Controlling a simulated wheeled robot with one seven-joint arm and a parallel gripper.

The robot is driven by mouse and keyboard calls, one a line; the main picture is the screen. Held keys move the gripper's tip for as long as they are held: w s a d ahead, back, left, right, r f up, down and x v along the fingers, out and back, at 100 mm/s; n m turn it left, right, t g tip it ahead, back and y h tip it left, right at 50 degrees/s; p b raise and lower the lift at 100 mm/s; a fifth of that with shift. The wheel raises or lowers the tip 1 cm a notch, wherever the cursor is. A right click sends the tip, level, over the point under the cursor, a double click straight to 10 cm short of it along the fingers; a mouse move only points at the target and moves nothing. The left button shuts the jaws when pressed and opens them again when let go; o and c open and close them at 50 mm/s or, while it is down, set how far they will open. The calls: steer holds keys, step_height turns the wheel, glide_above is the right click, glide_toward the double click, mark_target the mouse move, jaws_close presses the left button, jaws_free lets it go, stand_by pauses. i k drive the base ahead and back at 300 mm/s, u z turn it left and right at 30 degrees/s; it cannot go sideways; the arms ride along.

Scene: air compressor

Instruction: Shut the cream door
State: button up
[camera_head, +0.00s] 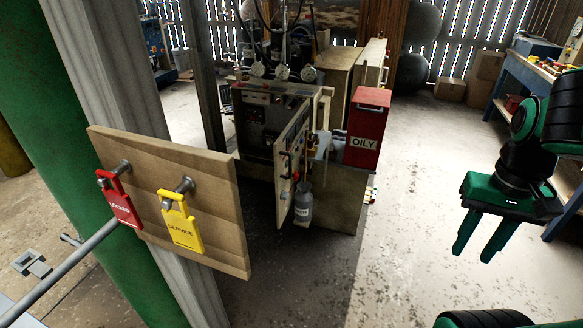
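A cream door (286,178) stands swung open at the front of the dark compressor cabinet (262,122), near the middle of the view. It is seen nearly edge-on, with small fittings on its face. A grey bottle (303,206) with a white label is close beside the door's lower part; I cannot tell if they touch. My gripper (484,243) is at the right, well apart from the door. Its two green fingers point down, spread, with nothing between them.
A wooden board (215,225) with red (121,203) and yellow (181,222) tags stands in the left foreground. A red OILY bin (366,130) is right of the door. A blue workbench (522,75) is at the far right. The floor between the bin and my gripper is clear.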

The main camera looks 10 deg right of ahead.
mark_target(283, 182)
steer(key=z, duration=0.45)
steer(key=k, duration=1.1)
steer(key=z, duration=0.2)
steer(key=i, duration=1.15)
steer(key=u, duration=0.75)
steer(key=i, duration=0.6)
steer(key=u, duration=0.1)
